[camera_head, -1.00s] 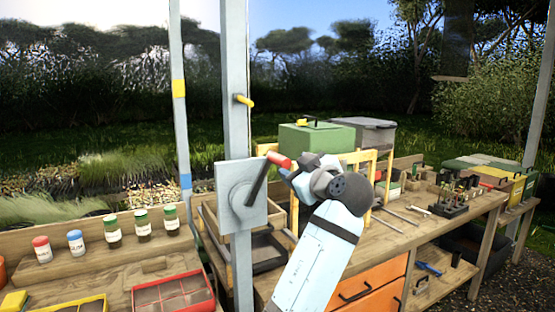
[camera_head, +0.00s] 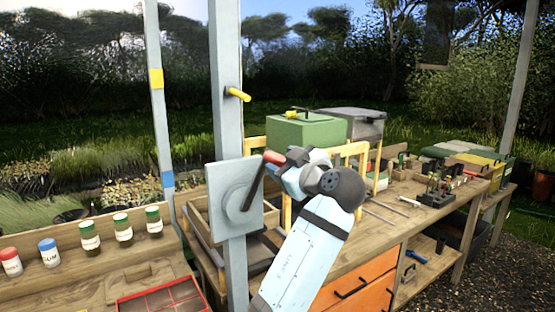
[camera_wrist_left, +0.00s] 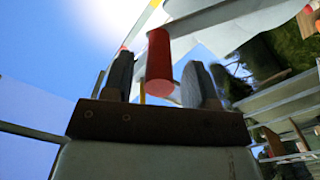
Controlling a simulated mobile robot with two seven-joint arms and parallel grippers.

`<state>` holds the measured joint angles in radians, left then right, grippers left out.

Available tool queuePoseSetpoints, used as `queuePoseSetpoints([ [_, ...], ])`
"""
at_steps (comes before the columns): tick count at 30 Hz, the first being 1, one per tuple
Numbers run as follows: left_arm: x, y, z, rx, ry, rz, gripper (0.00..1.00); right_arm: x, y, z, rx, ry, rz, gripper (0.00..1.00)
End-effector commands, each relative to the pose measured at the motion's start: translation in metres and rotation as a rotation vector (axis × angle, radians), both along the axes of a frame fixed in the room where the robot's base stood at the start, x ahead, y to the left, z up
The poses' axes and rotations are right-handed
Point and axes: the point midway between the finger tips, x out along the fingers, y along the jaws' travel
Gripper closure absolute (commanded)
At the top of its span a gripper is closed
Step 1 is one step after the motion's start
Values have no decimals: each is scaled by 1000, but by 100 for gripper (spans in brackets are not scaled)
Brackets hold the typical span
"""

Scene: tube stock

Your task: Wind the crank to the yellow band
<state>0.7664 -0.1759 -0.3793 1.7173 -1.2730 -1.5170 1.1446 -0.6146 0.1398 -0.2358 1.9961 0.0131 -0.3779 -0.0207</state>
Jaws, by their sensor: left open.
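The crank has a dark arm (camera_head: 253,187) on a grey plate (camera_head: 222,190) fixed to the pale post; the arm points up and slightly right. Its red handle (camera_head: 273,157) is at the arm's upper end and also shows in the left wrist view (camera_wrist_left: 159,60). My left gripper (camera_head: 284,161) is at the handle from the right. In the left wrist view its two fingers (camera_wrist_left: 158,82) are open, with the red handle between them and gaps on both sides. The yellow band (camera_head: 156,79) is high on the thinner post at left. My right gripper is not in view.
A blue band (camera_head: 167,179) is lower on the thin post. A yellow peg (camera_head: 238,95) sticks out of the thicker post above the crank. A green box (camera_head: 305,131) stands behind my arm. Several jars (camera_head: 90,236) and a red tray (camera_head: 165,300) are on the left bench.

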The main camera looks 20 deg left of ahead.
Motion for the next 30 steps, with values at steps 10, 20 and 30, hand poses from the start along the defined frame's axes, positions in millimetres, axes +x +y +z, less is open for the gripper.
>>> queuePoseSetpoints([
  [10,-1,-3,0,0,0,0,47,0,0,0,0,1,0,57],
  [20,-1,-3,0,0,0,0,86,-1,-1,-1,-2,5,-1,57],
  [30,0,0,-1,3,4,1,100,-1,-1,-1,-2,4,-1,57],
])
